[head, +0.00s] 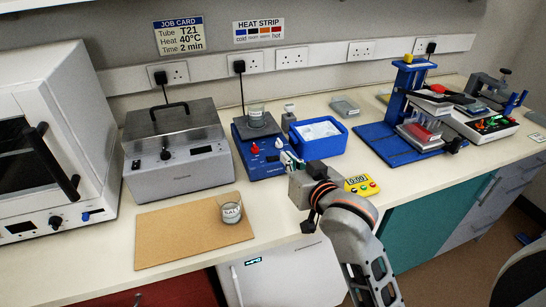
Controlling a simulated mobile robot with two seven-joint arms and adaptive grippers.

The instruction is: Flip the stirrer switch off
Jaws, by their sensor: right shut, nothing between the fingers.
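The stirrer (242,133) is a blue unit on the bench with a beaker (257,114) on its top plate. Its sloped front carries a red knob (255,149) and a white knob or switch (279,143) at the right. Which way the switch is set is too small to tell. My right gripper (287,160) is shut and empty, with its fingertips close to the right front of the stirrer, just below the white part. I cannot tell whether they touch it. My left gripper is not in view.
A blue ice tray (318,138) stands right of the stirrer, and a yellow timer (362,185) sits by my right wrist. A steel bath (178,148) is on the left. A glass jar (231,210) stands on a brown board (165,235) in front.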

